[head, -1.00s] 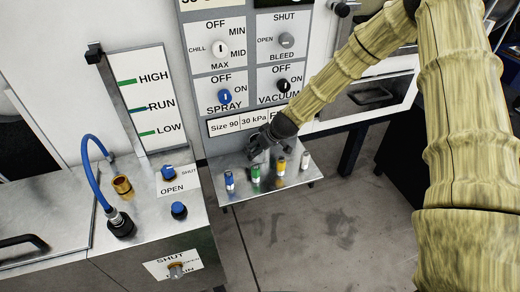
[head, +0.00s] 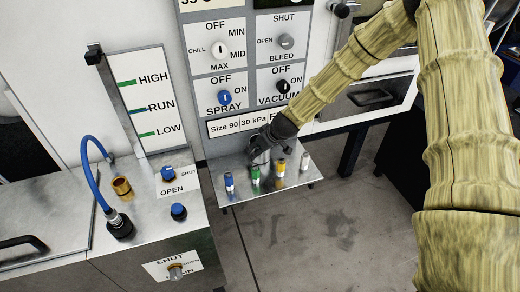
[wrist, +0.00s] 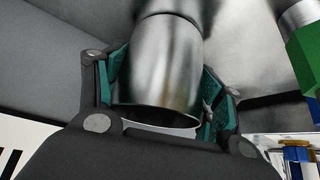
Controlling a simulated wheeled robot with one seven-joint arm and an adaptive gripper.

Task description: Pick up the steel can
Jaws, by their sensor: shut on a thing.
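The steel can (wrist: 158,65) is a shiny grey metal cylinder, large in the middle of the wrist view. My gripper (wrist: 165,90) has its teal-padded fingers on both sides of the can, shut on it. In the head view the can (head: 261,156) shows as a small grey shape under my gripper (head: 262,146), above the back part of the small metal shelf (head: 235,192). I cannot tell whether the can touches the shelf.
A blue vial (head: 229,182), a green vial (head: 255,176), a yellow vial (head: 281,168) and a white vial (head: 304,161) stand along the shelf's front. The control panel (head: 242,65) rises behind. A brass cup (head: 122,187) and blue hose (head: 88,170) are at left.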

